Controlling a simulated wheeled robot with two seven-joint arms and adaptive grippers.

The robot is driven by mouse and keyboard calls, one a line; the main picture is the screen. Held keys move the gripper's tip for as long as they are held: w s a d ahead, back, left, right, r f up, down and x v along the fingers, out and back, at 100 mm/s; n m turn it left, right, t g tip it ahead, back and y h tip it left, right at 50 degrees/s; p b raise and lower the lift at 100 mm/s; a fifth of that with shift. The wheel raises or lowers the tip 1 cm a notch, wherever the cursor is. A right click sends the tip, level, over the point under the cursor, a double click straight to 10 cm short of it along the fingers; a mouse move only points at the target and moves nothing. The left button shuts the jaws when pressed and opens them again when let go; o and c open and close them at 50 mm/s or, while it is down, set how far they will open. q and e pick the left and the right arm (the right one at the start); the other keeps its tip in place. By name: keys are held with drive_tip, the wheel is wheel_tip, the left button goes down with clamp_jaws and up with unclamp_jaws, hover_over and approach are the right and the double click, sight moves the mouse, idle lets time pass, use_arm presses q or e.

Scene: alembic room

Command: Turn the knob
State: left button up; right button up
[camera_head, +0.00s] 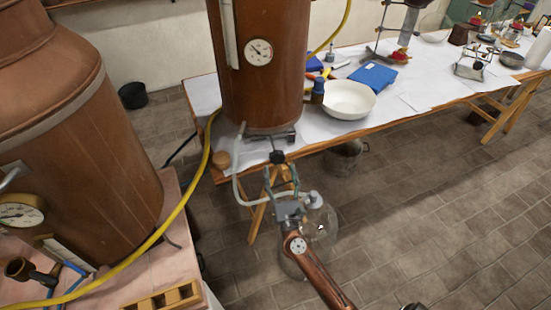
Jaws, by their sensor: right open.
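A small dark knob (277,157) sits at the foot of the tall copper boiler (262,85), by the front edge of the white-topped table. My right gripper (281,175) comes up from the bottom of the picture. Its fingers are apart, pointing at the knob, with the fingertips just below and around it in the picture. I cannot tell whether they touch it. Nothing shows held between them. Part of the fitting behind the fingers is hidden. My left gripper is not in view.
A clear glass flask (322,235) with a pale hose stands behind my right gripper and arm. A larger copper vessel (75,140) fills the left. A yellow hose (190,195) runs between them. A white bowl (349,100) stands right of the boiler. Tiled floor at right is open.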

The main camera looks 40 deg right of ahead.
sight(278, 161)
drive_tip(key=x, duration=0.6)
drive_tip(key=shift+c, duration=0.3)
drive_tip(key=shift+f, duration=0.1)
drive_tip(key=c, duration=1.1)
